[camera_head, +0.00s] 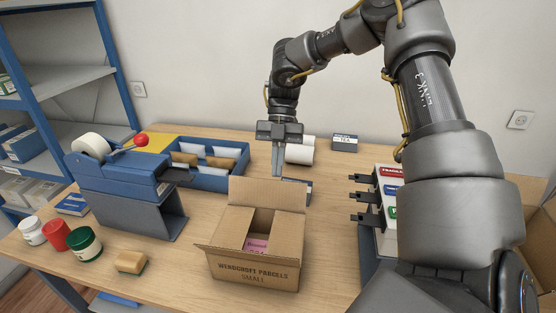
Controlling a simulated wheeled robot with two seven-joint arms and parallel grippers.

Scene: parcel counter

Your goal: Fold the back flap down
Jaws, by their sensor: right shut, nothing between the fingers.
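A brown cardboard box (240,273) marked "Mendgrove Parcels Small" stands on the table. Its back flap (268,193) stands upright. The front flap is folded outward and down over the front. Side flaps lie inward, with a gap between them, and a pink item (257,243) shows inside. My right gripper (277,174) is shut and empty, pointing down just behind and above the back flap's upper edge. I cannot tell whether it touches the flap. My left gripper is not in view.
A blue tape dispenser (125,180) stands at left, with jars and a sponge (131,262) before it. A blue divided tray (212,172) and white rolls (300,150) lie behind. A label rack (372,212) stands right of the box.

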